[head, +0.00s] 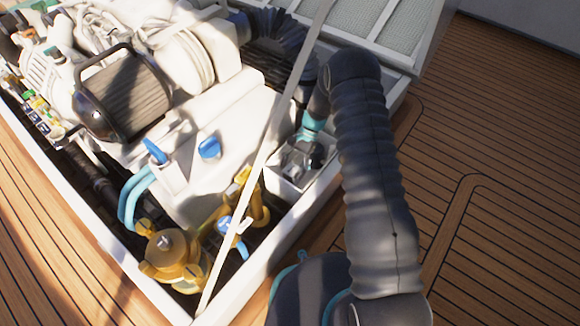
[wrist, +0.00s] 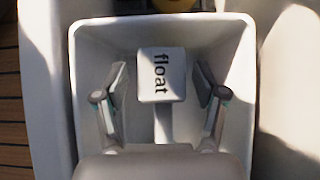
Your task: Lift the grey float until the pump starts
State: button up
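In the wrist view the float (wrist: 161,84) is a light grey block with the word "float" on its top. It sits inside a white square-walled box (wrist: 85,45), with a narrow grey arm running from it towards my gripper. My gripper (wrist: 161,84) is open, with one finger on each side of the float and a gap between each finger and the block. In the head view my gripper (head: 302,160) is down in the white box (head: 290,182) at the hatch's right side. The float cannot be made out there.
A white engine (head: 215,120) with blue caps and hoses fills the hatch left of the box. A pale strut (head: 265,155) slants across the hatch close to my gripper. A brass-coloured strainer (head: 172,255) stands at the near corner. Planked deck (head: 500,150) lies clear on the right.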

jog(key=shift+w, duration=0.1)
jog(key=v, duration=0.8)
dwell(0.8)
